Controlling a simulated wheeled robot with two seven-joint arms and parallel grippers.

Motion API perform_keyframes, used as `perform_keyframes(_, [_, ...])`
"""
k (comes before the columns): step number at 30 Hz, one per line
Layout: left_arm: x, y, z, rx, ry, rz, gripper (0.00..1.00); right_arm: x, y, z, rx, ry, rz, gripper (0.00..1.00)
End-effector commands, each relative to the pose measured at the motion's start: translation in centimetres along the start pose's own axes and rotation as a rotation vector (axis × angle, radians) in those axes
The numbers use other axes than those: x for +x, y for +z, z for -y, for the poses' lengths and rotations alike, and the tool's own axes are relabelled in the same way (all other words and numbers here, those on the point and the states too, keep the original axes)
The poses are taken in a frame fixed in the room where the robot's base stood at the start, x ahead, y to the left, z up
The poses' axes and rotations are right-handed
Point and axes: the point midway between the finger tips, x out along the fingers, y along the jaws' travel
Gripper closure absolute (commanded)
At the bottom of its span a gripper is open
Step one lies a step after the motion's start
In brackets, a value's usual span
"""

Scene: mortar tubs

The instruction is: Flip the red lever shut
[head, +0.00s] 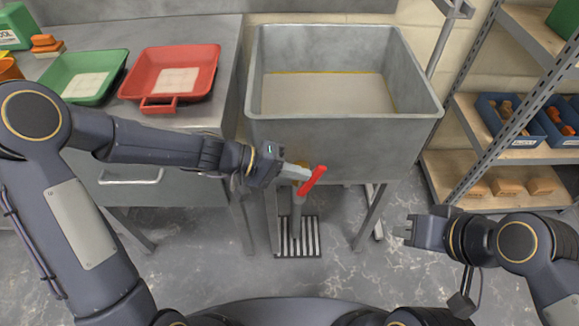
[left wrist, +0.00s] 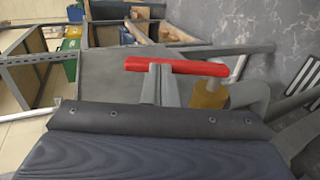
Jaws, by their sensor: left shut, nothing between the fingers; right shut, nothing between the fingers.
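The red lever (head: 313,180) is below the front of the grey tub, at the outlet pipe (head: 296,215). In the head view it slants from upper right to lower left. It also shows in the left wrist view (left wrist: 176,66), lying across the picture just beyond the fingertips. A brass-coloured valve part (left wrist: 208,95) is beside it. My left gripper (head: 300,173) is shut and empty, its tips right at the lever; I cannot tell whether they touch it. My right gripper (head: 408,232) is shut and empty, well to the right of the lever.
The grey tub (head: 345,132) holds a pale, level fill. A floor grate (head: 298,240) lies below the pipe. A steel bench at left carries a red tray (head: 188,60) and a green tray (head: 85,68). Shelving with blue bins (head: 505,118) stands at right.

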Motion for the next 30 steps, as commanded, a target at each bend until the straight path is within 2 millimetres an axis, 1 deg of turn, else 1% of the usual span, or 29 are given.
perform_keyframes(1, [0.2,0.1,-1.0,0.007,-0.045,0.005,1.0,-1.1,-0.6,0.5,0.0,0.0,0.0,1.0])
perform_keyframes(5, [1.1,0.1,-1.6,0.006,-0.169,0.006,1.0,-2.8,-1.4,1.3,0.0,0.0,0.0,1.0])
perform_keyframes(9, [2.2,0.2,-2.1,0.007,-0.303,0.007,1.0,-5.1,-2.6,2.3,0.0,0.0,0.0,1.0])
perform_keyframes(14, [3.5,0.2,-2.4,0.008,-0.456,0.008,1.0,-8.1,-4.1,3.7,0.0,0.0,0.0,1.0])
perform_keyframes(21, [5.5,0.2,-2.1,0.012,-0.687,0.008,1.0,-12.3,-6.2,5.6,0.0,0.0,0.0,1.0])
perform_keyframes(25, [6.5,0.1,-1.5,0.013,-0.804,0.006,1.0,-13.7,-6.9,6.2,0.0,0.0,0.0,1.0])
perform_keyframes(30, [7.7,0.1,-0.7,0.011,-0.932,0.003,1.0,-14.2,-7.2,6.5,0.0,0.0,0.0,1.0])
